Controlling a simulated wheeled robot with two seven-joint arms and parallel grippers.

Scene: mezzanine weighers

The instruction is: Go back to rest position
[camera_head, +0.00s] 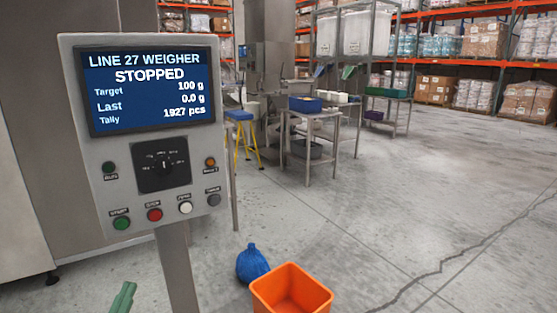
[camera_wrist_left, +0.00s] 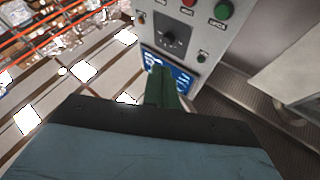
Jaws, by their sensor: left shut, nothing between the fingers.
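My left gripper (camera_head: 125,291) shows as a small green tip at the bottom left of the head view. It is low, below the control panel (camera_head: 90,190), and apart from it. In the left wrist view its green fingers (camera_wrist_left: 161,76) are shut together with nothing between them. The panel also shows in that view (camera_wrist_left: 205,52), beyond the fingertips, upside down. The panel screen (camera_head: 150,112) reads LINE 27 WEIGHER, STOPPED, with a target of 100 g. My right gripper is not in view.
The panel stands on a grey post (camera_head: 177,265). A metal table (camera_head: 312,114) with a blue tray (camera_head: 305,104) stands farther back. The floor at right is clear.

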